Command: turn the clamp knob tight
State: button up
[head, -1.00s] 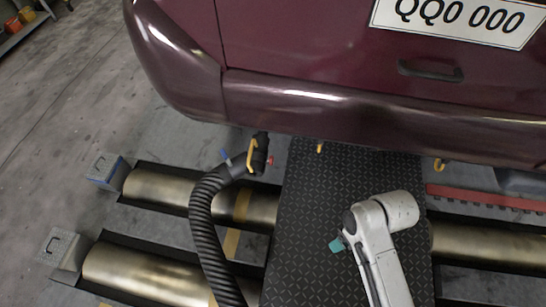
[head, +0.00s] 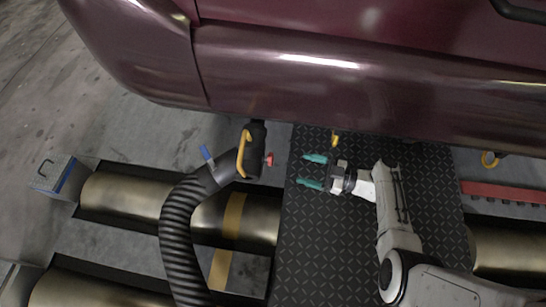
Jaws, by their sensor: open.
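The clamp knob (head: 268,160) is small and red. It sticks out to the right of the black nozzle (head: 256,150) at the end of the hose, under the car's bumper. A yellow handle (head: 244,152) and a blue lever (head: 207,153) also sit on this hose end. My gripper (head: 314,171) has two teal fingers spread apart, with nothing between them. It points left toward the knob and is a short gap to its right, apart from it.
The maroon car's bumper (head: 330,85) hangs just above the hose end. The black ribbed hose (head: 178,240) runs down over the metal rollers (head: 130,195). A dark tread plate (head: 320,240) lies below my arm. A red strip (head: 505,193) lies at right.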

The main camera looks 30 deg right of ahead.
aim_at(273, 160)
jog(key=b+x, duration=0.1)
jog(key=x, duration=0.9)
jog(key=shift+w+a+b, duration=0.1)
jog(key=shift+a+b, duration=0.15)
jog(key=shift+b, duration=0.05)
jog(key=c, duration=1)
jog(key=shift+c, duration=0.2)
